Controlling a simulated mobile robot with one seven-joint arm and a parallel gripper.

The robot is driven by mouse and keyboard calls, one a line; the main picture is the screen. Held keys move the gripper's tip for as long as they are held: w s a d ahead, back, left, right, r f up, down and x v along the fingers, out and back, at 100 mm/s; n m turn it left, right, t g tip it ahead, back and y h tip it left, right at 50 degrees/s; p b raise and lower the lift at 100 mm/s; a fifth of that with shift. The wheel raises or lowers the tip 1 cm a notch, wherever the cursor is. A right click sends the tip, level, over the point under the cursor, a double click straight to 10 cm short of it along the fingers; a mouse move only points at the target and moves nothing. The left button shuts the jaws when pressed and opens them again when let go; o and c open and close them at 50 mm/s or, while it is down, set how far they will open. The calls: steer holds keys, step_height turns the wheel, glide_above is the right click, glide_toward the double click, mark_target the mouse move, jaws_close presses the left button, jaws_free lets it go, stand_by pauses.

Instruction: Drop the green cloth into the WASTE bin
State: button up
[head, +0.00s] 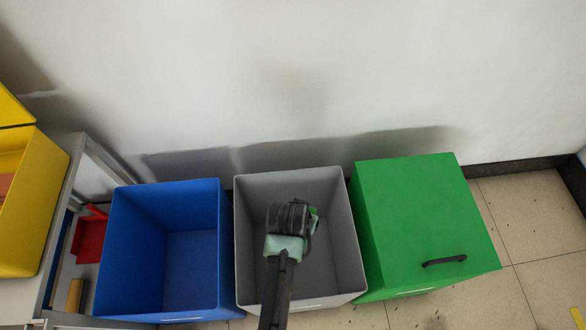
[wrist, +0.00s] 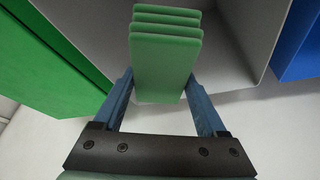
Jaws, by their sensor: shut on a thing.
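The green cloth (wrist: 166,60) looks like a folded stack of flat green layers, held between the two blue fingers of my gripper (wrist: 160,88) in the wrist view. In the head view my gripper (head: 290,218) is over the grey open bin (head: 252,235), and only a small green edge of the cloth (head: 314,214) shows beside it. The grey bin's inside walls (wrist: 228,40) show behind the cloth in the wrist view. The cloth appears above the bin floor; its exact height I cannot tell. No WASTE label is readable on any bin.
An open blue bin (head: 190,260) stands left of the grey one. A green bin with a closed lid and black handle (head: 425,220) stands right of it. A shelf with a yellow bin (head: 35,200) and red dustpan (head: 90,238) is far left. The wall is behind the bins.

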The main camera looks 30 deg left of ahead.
steer(key=shift+w+a+f, duration=0.1)
steer(key=shift+a+f, duration=0.05)
steer(key=shift+f, duration=0.25)
step_height(320, 180, down, 6)
steer(key=b, duration=0.7)
steer(key=shift+r, duration=0.15)
steer(key=o, duration=1.2)
steer(key=shift+o, duration=0.2)
steer(key=shift+r, duration=0.1)
steer(key=p+v, duration=0.5)
steer(key=v, duration=0.8)
steer(key=shift+p, duration=0.4)
